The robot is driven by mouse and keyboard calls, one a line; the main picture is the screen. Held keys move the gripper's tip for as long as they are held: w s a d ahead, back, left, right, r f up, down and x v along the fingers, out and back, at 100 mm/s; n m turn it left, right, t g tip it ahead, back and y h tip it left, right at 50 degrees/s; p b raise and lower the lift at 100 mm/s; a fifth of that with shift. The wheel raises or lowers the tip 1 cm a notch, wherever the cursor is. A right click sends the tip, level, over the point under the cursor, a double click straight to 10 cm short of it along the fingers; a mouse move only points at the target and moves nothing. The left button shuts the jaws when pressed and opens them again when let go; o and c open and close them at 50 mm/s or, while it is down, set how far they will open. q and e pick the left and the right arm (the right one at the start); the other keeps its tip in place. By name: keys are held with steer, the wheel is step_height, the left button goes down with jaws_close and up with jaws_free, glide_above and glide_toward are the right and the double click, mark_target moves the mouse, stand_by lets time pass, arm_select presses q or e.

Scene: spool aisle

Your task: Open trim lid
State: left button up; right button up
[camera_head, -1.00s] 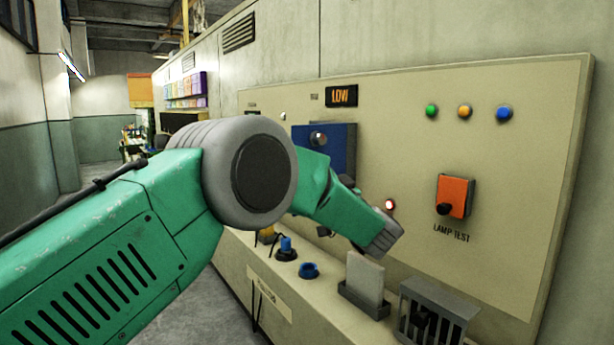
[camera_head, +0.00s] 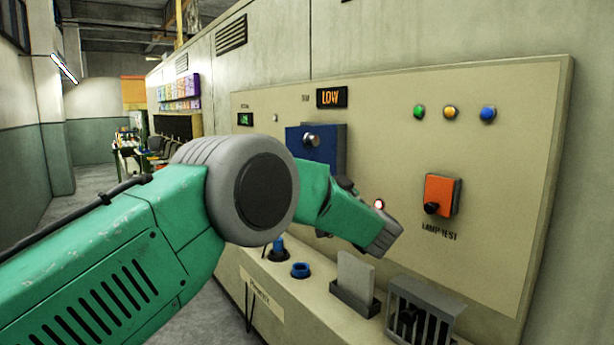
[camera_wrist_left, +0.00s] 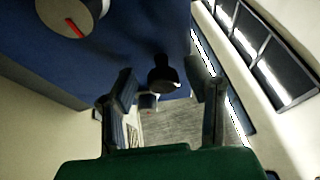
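A blue box-like cover (camera_head: 330,146) with a grey knob (camera_head: 311,140) is on the beige panel, partly behind my left arm. In the left wrist view, its blue face (camera_wrist_left: 135,45) carries a grey dial with a red mark (camera_wrist_left: 72,14) at top left. A black knob-shaped handle (camera_wrist_left: 163,75) sticks out near the blue edge. My left gripper (camera_wrist_left: 160,82) is open, one finger on each side of this handle in the picture. Gaps seem to show on both sides; contact cannot be told. In the head view my left fingers are mostly hidden by my arm. My right gripper is not in view.
The panel has an orange lamp test switch (camera_head: 440,194), green, yellow and blue lamps (camera_head: 487,114) and a LOW display (camera_head: 331,97). On the ledge below are a blue ring (camera_head: 300,270), a pale plate in a holder (camera_head: 355,278) and a grey cage (camera_head: 424,308). The aisle is clear at left.

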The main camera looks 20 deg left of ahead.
arm_select(q)
steer(key=v, duration=1.2)
steer(key=shift+f, duration=0.1)
